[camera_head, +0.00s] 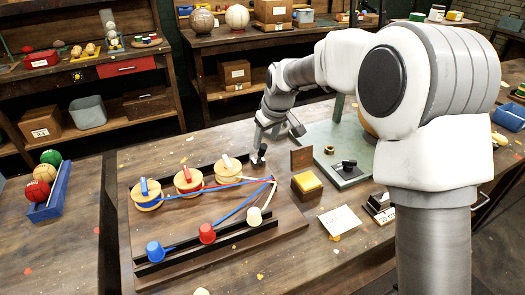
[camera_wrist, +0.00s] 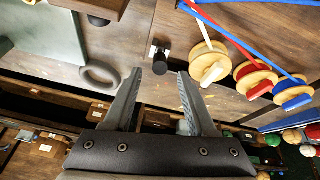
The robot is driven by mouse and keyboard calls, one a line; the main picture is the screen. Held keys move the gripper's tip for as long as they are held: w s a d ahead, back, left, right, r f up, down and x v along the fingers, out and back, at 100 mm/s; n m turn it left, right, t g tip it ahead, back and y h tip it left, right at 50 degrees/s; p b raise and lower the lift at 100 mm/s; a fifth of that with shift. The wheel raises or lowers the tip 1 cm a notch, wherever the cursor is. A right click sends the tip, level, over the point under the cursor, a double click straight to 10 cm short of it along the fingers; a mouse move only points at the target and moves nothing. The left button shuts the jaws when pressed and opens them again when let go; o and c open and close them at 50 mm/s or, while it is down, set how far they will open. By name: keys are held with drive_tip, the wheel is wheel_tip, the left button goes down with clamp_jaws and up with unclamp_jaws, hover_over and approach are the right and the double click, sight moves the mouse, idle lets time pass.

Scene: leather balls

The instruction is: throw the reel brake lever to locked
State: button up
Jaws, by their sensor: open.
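A short black-handled lever on a pale metal bracket, apparently the reel brake lever (camera_head: 262,150), stands on the board beside the white reel. In the wrist view the lever (camera_wrist: 160,66) lies just ahead of and between my fingertips, with no clear contact. I cannot tell whether it is locked. My gripper (camera_wrist: 159,76) is open and empty; in the head view it (camera_head: 261,143) points down at the lever, partly covering it. The white reel (camera_head: 226,167), red reel (camera_head: 187,181) and blue reel (camera_head: 147,195) sit in a row along the board's back rail.
Blue, red and white cords cross the board (camera_head: 285,230) toward a guide.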

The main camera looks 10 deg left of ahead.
sight(262, 150)
drive_tip(key=x, duration=0.6)
drive_tip(key=shift+w+a+f, duration=0.1)
drive_tip(key=shift+f, duration=0.2)
clamp_jaws()
idle(1.1)
